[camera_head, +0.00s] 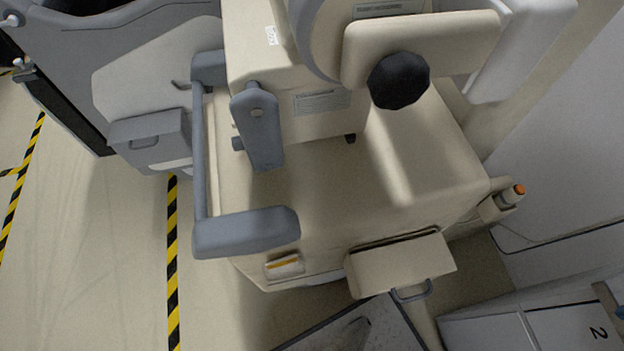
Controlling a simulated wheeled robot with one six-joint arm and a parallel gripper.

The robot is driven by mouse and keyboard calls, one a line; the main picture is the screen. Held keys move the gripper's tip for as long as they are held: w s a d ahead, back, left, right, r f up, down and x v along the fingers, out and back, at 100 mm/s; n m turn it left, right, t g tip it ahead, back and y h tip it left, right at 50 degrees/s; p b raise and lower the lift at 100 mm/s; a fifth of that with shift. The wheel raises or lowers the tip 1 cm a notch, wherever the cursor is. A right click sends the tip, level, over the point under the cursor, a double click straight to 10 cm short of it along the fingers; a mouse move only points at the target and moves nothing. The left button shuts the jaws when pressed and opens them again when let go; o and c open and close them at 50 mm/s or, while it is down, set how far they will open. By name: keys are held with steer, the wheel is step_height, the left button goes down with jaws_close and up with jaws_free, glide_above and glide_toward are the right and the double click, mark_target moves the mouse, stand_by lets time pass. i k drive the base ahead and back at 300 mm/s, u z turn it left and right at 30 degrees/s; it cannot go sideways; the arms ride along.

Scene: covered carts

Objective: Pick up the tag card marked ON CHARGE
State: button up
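No card that I can read as ON CHARGE shows in the camera_head view. I cannot tell whether either is the tag card. My gripper is not recognisable in this view.
A grey rail handle (246,232) runs along the cart's left side. A cream bin (402,264) juts from its front. A grey unit (150,140) stands at the left, and drawers marked 2 (570,327) at the lower right. Floor with yellow-black tape (172,265) is clear at left.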

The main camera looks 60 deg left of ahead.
mark_target(283, 265)
steer(key=z, duration=0.8)
steer(key=k, duration=2.4)
steer(key=u, duration=0.8)
steer(key=i, duration=0.5)
steer(key=u, duration=0.1)
